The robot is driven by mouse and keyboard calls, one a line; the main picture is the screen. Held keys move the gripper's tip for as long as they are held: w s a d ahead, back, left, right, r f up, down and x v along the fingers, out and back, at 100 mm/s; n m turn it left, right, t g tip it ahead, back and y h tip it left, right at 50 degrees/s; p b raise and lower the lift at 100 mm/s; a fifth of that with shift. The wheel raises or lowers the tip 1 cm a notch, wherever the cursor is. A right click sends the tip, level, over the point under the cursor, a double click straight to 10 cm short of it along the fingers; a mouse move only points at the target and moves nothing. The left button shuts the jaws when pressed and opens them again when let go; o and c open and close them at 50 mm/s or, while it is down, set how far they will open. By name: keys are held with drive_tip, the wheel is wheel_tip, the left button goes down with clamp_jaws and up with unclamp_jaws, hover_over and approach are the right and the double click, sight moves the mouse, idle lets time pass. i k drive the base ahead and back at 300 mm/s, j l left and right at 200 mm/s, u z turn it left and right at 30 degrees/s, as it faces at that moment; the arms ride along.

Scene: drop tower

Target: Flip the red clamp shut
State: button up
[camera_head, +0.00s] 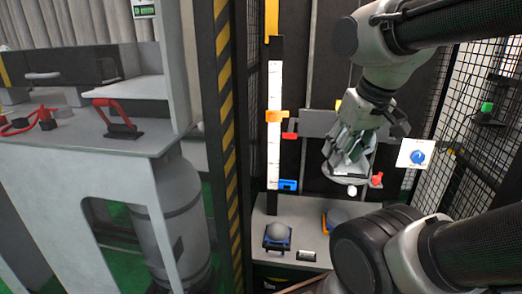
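My gripper (347,152) is in front of the dark tower, over a grey round plate or carriage (345,177). Its fingers point down and overlap in this view, so I cannot tell whether they are open or shut. A small red clamp-like part (377,179) sticks out at the plate's right side, just right of my gripper and apart from its fingers. A second red part (289,135) is on the tower left of my gripper. A red lever handle (117,114) on a black base stands raised on the left bench. I cannot tell which red part is the named clamp.
A white scale (274,125) with an orange marker (276,116) stands left of my gripper. A blue part (288,185) sits below it. A grey ball on a blue holder (277,236) is on the lower shelf. Mesh walls and a striped post (224,90) flank the tower.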

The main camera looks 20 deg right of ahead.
sight(376, 179)
drive_tip(key=z, duration=1.25)
drive_tip(key=i+l+u, duration=0.2)
drive_tip(key=i, duration=0.2)
